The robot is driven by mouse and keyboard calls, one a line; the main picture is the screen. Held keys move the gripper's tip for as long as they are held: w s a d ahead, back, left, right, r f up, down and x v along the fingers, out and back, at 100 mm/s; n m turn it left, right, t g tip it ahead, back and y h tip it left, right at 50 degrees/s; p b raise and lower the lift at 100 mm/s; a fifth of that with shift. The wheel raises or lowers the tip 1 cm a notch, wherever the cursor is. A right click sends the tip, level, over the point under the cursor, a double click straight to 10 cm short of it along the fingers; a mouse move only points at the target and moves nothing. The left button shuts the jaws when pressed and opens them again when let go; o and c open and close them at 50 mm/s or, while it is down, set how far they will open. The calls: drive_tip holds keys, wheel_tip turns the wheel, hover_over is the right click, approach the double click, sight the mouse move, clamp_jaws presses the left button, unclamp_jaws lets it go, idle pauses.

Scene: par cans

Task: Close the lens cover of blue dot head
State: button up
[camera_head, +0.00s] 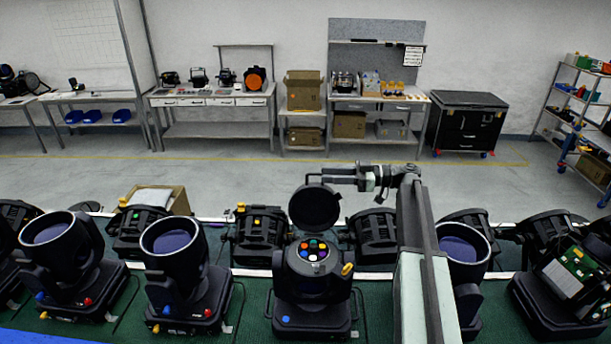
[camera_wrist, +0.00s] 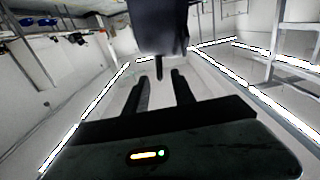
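The blue dot head (camera_head: 311,285) stands in the middle of the front row, with a blue dot (camera_head: 286,320) on its base. Its round black lens cover (camera_head: 315,208) is open, standing up behind the lens, where several coloured discs show. My gripper (camera_head: 313,179) is at the cover's top edge, reached from the right. In the wrist view my two fingers (camera_wrist: 161,92) are apart with a gap between them. A dark body (camera_wrist: 158,28), apparently the cover, fills the top, and its narrow tab points toward the gap. Whether anything touches is unclear.
Similar heads stand on both sides, including an open-topped one (camera_head: 174,249) at left and one (camera_head: 463,253) at right behind my arm. More black units stand behind along the green bench (camera_head: 250,300). The floor beyond (camera_head: 240,180) is clear up to the back tables.

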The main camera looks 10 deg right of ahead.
sight(311, 174)
drive_tip(key=a, duration=0.2)
drive_tip(key=w+a, duration=0.1)
drive_tip(key=a, duration=0.4)
drive_tip(key=shift+w+a, duration=0.25)
drive_tip(key=shift+a, duration=0.15)
drive_tip(key=shift+c, duration=0.3)
clamp_jaws()
idle(0.6)
